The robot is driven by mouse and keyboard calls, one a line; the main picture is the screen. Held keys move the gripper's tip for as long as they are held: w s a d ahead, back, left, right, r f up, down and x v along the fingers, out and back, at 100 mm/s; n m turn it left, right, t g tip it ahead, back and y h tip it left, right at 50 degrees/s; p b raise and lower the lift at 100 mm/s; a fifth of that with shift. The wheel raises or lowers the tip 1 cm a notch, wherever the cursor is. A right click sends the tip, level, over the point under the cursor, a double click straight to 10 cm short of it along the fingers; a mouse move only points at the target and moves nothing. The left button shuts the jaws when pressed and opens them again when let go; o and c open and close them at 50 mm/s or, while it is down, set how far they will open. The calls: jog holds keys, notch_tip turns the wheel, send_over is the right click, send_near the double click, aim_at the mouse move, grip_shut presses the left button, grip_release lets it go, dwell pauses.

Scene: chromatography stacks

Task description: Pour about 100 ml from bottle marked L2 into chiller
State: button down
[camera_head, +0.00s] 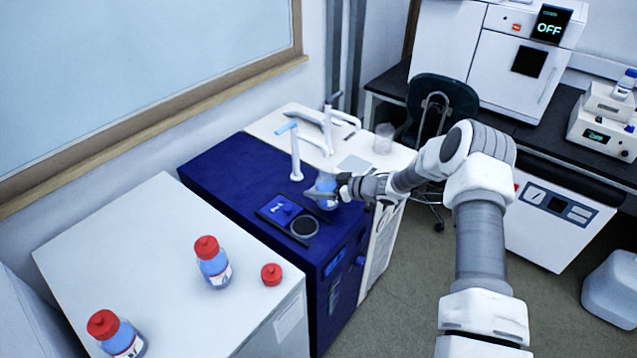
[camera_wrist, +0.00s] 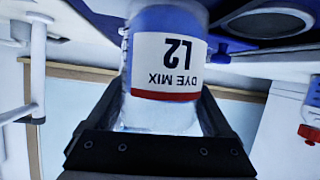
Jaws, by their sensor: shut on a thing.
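My gripper (camera_head: 341,188) is shut on the bottle marked L2 (camera_head: 326,193), which holds blue liquid. In the wrist view the bottle (camera_wrist: 165,60) sits between both fingers, its "DYE MIX L2" label upside down in an upside-down view, so it looks roughly upright. Its mouth is hidden. The chiller (camera_head: 232,182) is a dark blue cabinet. A dark round opening (camera_head: 304,226) lies on its top panel, in front of and left of the bottle; it also shows in the wrist view (camera_wrist: 268,22). The bottle is close over the chiller top; the exact gap cannot be told.
A loose red cap (camera_head: 271,274) and two red-capped bottles (camera_head: 213,262) (camera_head: 116,336) stand on the white cabinet (camera_head: 150,240) at left. A pale tap-like arm (camera_head: 296,155) rises behind the bottle. A clear beaker (camera_head: 383,138) stands farther back.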

jog(key=shift+s+a+r+n+t+h+b, duration=0.1)
jog(key=shift+s+a+n+t+h+b, duration=0.15)
jog(key=shift+n+b, duration=0.35)
jog(key=shift+s+a+n+t+h+b, duration=0.1)
jog(key=shift+n+t+h+b, duration=0.2)
jog(key=shift+b, duration=0.6)
jog(key=shift+b, duration=0.45)
jog(key=shift+r, duration=0.15)
jog(key=shift+s, duration=0.1)
jog(key=shift+n+b, duration=0.3)
jog(key=shift+b, duration=0.25)
jog(key=shift+s+a+t+h+b, duration=0.15)
jog(key=shift+s+t+h+b, duration=0.1)
jog(key=shift+b, duration=0.6)
jog(key=shift+w+d+f+n+t+h+b, duration=0.2)
jog(key=shift+n+b, duration=0.25)
jog(key=shift+b, duration=1)
jog(key=shift+w+f+n+t+h+b, duration=0.1)
jog(key=shift+n+t+h+b, duration=0.25)
jog(key=shift+b, duration=1.1)
jog(key=shift+r, duration=0.15)
jog(key=shift+w+d+f+n+b, duration=0.15)
jog(key=shift+f+n+b, duration=0.2)
jog(key=shift+b, duration=1.1)
